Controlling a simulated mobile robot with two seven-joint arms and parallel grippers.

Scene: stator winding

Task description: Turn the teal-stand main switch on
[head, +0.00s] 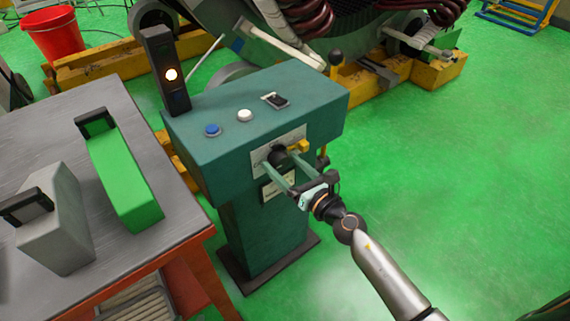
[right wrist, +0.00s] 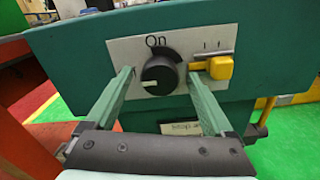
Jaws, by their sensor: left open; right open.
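The teal stand (head: 255,110) is upright in the middle of the head view. On its front is a pale plate with a round black knob, the main switch (right wrist: 160,72), under the word "On". A white mark on the knob's lower left side points left, away from the "On" label. My right gripper (head: 278,164) is open at the stand's front. In the right wrist view its green fingers (right wrist: 161,80) are on either side of the knob, and I cannot tell whether they touch it. My left gripper is not in view.
A yellow lever (right wrist: 219,67) sits just right of the knob. The stand's top holds a blue button (head: 212,130), a white button (head: 245,115) and a black post with a lit lamp (head: 171,74). A grey table (head: 150,160) is close at left. Open floor is at right.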

